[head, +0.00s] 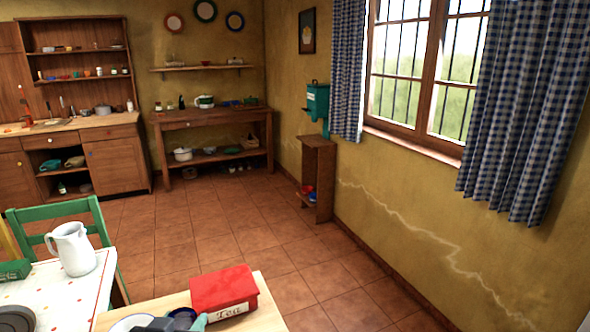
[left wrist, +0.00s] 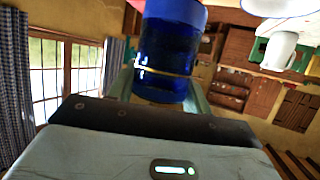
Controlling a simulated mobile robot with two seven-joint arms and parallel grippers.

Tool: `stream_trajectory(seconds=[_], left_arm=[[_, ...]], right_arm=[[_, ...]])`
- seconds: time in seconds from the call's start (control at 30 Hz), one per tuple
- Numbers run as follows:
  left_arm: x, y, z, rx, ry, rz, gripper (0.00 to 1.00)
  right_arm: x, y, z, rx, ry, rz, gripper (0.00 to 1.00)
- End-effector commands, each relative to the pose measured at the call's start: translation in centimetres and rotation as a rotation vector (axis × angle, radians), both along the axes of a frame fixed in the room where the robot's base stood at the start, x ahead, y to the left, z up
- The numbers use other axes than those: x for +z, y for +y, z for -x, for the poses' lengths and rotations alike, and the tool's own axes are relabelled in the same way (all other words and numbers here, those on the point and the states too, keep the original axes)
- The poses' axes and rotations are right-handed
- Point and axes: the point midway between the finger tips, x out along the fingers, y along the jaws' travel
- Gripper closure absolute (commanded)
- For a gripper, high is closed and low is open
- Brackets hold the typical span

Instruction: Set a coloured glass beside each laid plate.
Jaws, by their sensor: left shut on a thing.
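A dark blue glass (left wrist: 168,50) is between the fingers of my left gripper (left wrist: 163,88), which is shut on it. In the head view the glass (head: 183,314) shows at the bottom edge, with my left gripper (head: 186,324) around it, partly cut off. A pale plate (head: 134,323) is just left of it, cut by the frame. A dark grey plate (head: 18,318) lies on the spotted white tablecloth at the lower left. My right gripper is in neither view. No other coloured glass can be made out clearly.
A red tea tin (head: 222,290) stands on the light wooden surface (head: 160,306), close right of the glass. A white jug (head: 72,248) stands on the spotted cloth (head: 60,290). A green chair (head: 62,220) is behind it. The tiled floor (head: 230,225) beyond is clear.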

Motion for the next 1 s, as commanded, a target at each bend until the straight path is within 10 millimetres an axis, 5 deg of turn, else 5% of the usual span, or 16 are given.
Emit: stream_trajectory(seconds=[0.37, 0.7, 1.0], left_arm=[[-1.0, -0.1, 0.7, -0.001, 0.005, 0.004, 0.81], [-6.7, -0.1, 6.3, 0.003, 0.005, 0.014, 0.81], [-8.7, 0.0, 9.4, 0.001, 0.001, 0.001, 0.81]], right_arm=[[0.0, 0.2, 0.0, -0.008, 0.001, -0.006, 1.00], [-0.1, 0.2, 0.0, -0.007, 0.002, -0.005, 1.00], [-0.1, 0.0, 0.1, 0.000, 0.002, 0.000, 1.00]])
